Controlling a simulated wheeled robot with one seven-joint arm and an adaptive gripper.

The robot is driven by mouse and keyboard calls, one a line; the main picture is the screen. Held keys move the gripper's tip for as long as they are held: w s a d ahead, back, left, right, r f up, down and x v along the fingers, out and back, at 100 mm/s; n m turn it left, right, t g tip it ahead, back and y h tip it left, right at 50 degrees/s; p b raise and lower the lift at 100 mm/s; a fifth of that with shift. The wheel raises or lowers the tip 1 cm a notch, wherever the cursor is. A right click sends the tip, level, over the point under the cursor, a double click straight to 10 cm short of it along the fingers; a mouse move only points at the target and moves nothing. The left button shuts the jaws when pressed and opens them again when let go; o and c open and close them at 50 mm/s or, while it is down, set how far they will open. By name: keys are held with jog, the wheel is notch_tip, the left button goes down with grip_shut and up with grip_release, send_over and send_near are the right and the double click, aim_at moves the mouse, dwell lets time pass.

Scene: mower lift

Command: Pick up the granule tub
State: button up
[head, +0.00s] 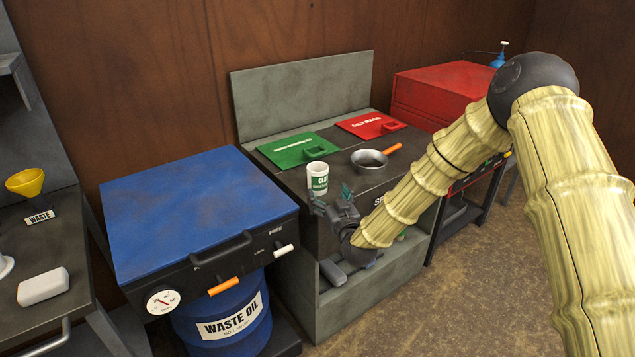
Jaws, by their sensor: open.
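The granule tub (318,181) is a small white cylinder with a green label, standing upright on the dark top of the grey bench (344,187). My gripper (331,199) is just in front of the tub and low beside it, at the bench's front edge. Its teal-tipped fingers are spread open and nothing shows between them. One finger overlaps the lower part of the tub in the picture; I cannot tell whether they touch.
A pan (368,162) with an orange handle sits right of the tub. A green lid (299,149) and a red lid (371,125) lie behind. A blue-topped unit (190,205) stands left, over a waste oil drum (228,322). A red box (440,90) stands at the back right.

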aim_at(321, 185)
jog(key=x, duration=0.4)
jog(key=shift+w+f, duration=0.1)
jog(key=shift+f+p+x, duration=0.25)
jog(key=shift+p+x, duration=0.2)
jog(key=shift+x, duration=0.85)
jog(key=shift+f+p+x, duration=0.25)
jog(key=shift+p+x, duration=0.2)
jog(key=shift+x, duration=0.8)
jog(key=c, duration=1.1)
